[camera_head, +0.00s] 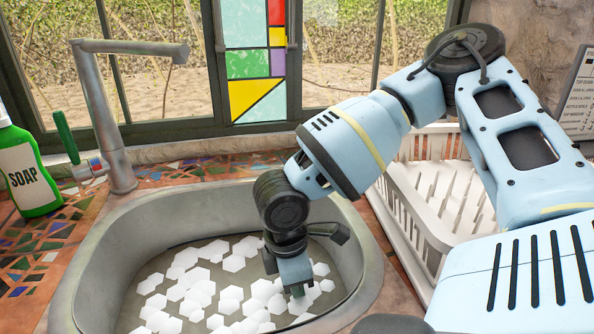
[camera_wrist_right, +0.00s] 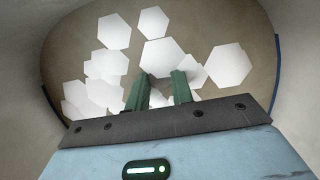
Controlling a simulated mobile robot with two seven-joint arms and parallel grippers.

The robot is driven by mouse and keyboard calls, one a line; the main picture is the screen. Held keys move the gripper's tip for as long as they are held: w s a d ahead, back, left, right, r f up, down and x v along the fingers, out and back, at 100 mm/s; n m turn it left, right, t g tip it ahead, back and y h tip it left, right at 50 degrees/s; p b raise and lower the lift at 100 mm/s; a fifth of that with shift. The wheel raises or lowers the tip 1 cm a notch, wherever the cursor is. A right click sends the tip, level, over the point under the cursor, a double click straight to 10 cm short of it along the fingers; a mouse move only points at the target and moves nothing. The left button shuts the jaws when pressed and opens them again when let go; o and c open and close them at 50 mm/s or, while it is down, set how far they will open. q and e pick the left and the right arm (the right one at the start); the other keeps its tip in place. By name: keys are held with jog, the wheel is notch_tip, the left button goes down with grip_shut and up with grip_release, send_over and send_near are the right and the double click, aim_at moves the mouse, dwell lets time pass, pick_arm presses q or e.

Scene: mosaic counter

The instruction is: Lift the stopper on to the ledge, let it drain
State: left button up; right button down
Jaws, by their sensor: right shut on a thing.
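My right gripper (camera_head: 297,288) reaches down into the grey sink (camera_head: 115,240), among white hexagonal pieces (camera_head: 200,290) at its bottom. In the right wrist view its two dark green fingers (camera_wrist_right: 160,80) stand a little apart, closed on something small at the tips. I take this to be the stopper, but its shape is hidden by the fingers and white pieces. The drain cannot be made out. A pale ledge (camera_head: 160,153) runs below the window, behind the sink. My left gripper is out of view.
A grey faucet (camera_head: 115,165) with a green-handled lever (camera_head: 66,138) stands at the sink's back left. A green soap bottle (camera_head: 28,180) is at far left. A white dish rack (camera_head: 430,235) is at right. Mosaic counter (camera_head: 205,172) behind the sink is clear.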

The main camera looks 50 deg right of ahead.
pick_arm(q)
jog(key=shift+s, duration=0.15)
